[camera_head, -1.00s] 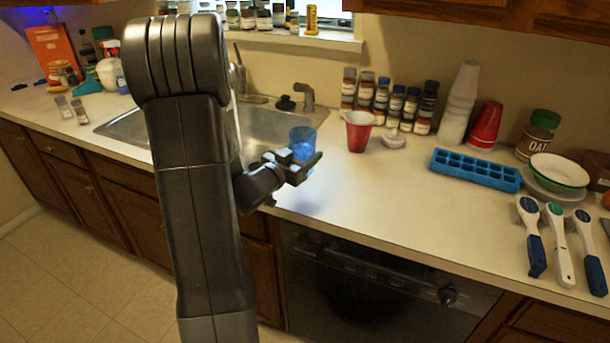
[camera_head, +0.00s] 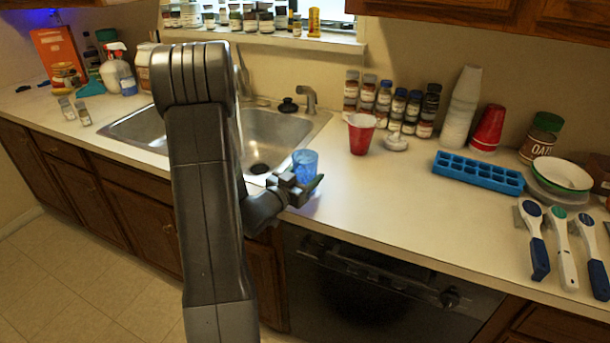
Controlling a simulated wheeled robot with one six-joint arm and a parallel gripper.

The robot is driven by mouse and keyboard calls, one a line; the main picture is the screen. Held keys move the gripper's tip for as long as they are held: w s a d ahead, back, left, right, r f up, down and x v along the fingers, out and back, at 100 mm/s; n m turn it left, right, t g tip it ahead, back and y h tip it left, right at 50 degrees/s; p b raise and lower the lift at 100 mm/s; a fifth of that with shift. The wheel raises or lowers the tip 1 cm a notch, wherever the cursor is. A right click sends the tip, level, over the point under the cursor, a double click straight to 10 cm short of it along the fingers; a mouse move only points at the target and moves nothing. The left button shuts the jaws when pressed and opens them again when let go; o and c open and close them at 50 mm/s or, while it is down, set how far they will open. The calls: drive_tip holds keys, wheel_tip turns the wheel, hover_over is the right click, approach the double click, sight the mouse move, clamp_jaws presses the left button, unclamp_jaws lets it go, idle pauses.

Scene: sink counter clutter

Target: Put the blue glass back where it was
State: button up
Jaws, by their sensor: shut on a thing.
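The blue glass (camera_head: 305,163) is a small see-through tumbler, upright, near the front right corner of the sink. My gripper (camera_head: 303,185) is shut on its lower part. The fingers hide the glass's base, so I cannot tell whether it touches the counter (camera_head: 375,205). My arm comes up from the bottom of the view and hides part of the sink.
The double sink (camera_head: 275,130) lies behind and left of the glass. A red cup (camera_head: 361,134), a white object (camera_head: 394,141), spice jars (camera_head: 398,108) and a blue ice tray (camera_head: 478,173) stand further right. The counter just right of the glass is clear.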

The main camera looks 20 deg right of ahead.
drive_tip(key=o, duration=1.1)
drive_tip(key=shift+f, duration=0.1)
drive_tip(key=v, duration=0.6)
drive_tip(key=b+v, duration=0.1)
drive_tip(key=v, duration=0.5)
drive_tip(key=shift+r+b, duration=0.25)
drive_tip(key=shift+b, duration=0.05)
